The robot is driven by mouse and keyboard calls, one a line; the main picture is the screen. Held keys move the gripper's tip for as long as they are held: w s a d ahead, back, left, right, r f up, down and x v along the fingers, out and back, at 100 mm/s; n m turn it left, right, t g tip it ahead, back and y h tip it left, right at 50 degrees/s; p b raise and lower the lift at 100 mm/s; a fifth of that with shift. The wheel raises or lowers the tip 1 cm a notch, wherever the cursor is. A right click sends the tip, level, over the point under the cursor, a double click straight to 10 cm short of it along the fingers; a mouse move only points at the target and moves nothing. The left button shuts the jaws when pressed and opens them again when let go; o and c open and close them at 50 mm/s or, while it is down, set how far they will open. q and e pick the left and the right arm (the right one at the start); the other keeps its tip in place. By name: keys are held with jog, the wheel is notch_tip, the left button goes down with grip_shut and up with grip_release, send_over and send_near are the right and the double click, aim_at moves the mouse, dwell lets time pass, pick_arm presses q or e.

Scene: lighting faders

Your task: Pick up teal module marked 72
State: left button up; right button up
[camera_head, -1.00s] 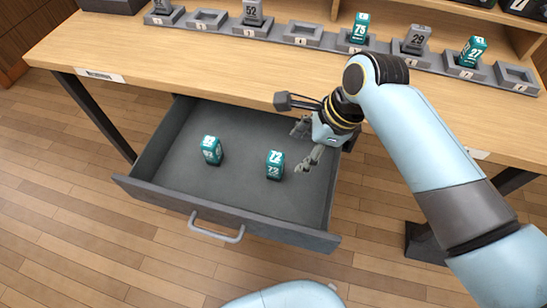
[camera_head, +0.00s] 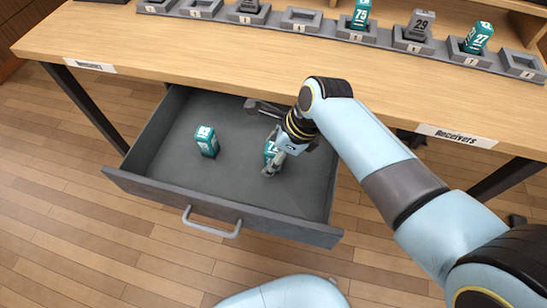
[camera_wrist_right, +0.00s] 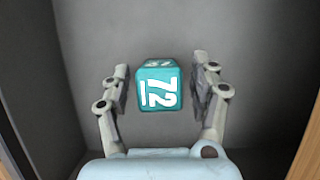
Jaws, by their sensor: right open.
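The teal module marked 72 (camera_head: 270,150) stands in the open grey drawer (camera_head: 235,178), partly hidden by my right gripper in the head view. In the right wrist view the module (camera_wrist_right: 159,88) shows its white 72 and lies between the two fingers, with a gap on each side. My right gripper (camera_head: 273,160) is open around the module; it also shows in the right wrist view (camera_wrist_right: 160,90). My left gripper is not in view.
Another teal module (camera_head: 207,141) stands to the left in the drawer. The drawer walls surround both modules, and the desk edge (camera_head: 230,75) lies above its back. A row of numbered grey holders (camera_head: 300,20), some with modules, runs along the desk.

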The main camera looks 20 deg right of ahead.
jog(key=shift+c, duration=0.3)
jog(key=c, duration=1.2)
